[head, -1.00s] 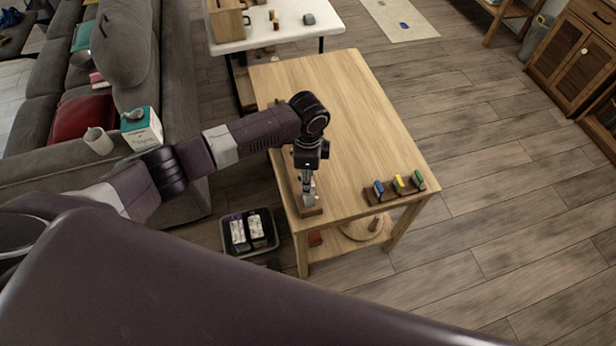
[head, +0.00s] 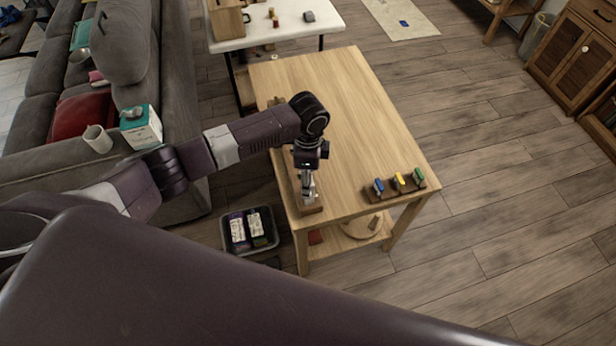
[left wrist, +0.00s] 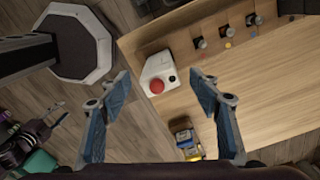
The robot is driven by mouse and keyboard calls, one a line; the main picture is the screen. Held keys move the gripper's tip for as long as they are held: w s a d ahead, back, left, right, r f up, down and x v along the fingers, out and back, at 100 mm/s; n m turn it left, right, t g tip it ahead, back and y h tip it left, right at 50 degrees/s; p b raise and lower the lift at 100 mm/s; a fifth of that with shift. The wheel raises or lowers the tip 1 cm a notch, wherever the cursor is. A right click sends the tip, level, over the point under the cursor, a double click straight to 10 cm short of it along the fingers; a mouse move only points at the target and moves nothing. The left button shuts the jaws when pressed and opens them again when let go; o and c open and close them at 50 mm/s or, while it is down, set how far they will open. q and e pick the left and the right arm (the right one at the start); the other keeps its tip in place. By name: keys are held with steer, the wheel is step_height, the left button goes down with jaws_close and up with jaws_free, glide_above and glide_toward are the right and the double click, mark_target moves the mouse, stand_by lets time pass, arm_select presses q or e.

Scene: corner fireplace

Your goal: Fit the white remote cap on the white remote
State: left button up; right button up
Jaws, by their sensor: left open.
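My left gripper (head: 309,192) is over the near left corner of the wooden table (head: 345,110). In the left wrist view my left gripper (left wrist: 165,105) is open, its two blue-padded fingers wide apart with nothing held. A white device (left wrist: 160,70) with a red round button and a small dark spot lies beyond the fingertips at the table's edge; I cannot tell whether it is the remote or carries the cap. In the head view a brown wooden block (head: 309,210) shows below the gripper, partly hidden. My right gripper is not in view.
A wooden rack (head: 395,191) with blue, yellow and green pieces stands at the table's front right. A dark bin (head: 249,232) with two packs sits on the floor left of the table. A grey sofa (head: 183,90) is at left. The table's middle is clear.

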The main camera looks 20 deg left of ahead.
arm_select(q)
steer(key=shift+r, duration=0.2)
step_height(320, 180, up, 12)
steer(key=s+d+f+n+t+h, duration=0.1)
steer(key=s+d+f+n, duration=0.15)
steer(key=s+d, duration=0.2)
steer(key=s+d+f+n+t+h, duration=0.1)
steer(key=s+d+f+n+h, duration=0.15)
steer(key=s, duration=0.35)
steer(key=s+a+n+t+y, duration=0.25)
steer(key=s+a+n, duration=0.55)
steer(key=s+a, duration=0.45)
step_height(320, 180, down, 31)
steer(key=s+g+b, duration=0.2)
steer(key=s+b, duration=0.1)
steer(key=b, duration=0.1)
steer(key=s+a+f+g+y+b, duration=0.1)
steer(key=s+a+f+b, duration=0.2)
steer(key=s+f, duration=1.3)
step_height(320, 180, down, 4)
steer(key=shift+s+b, duration=0.4)
steer(key=shift+b, duration=0.1)
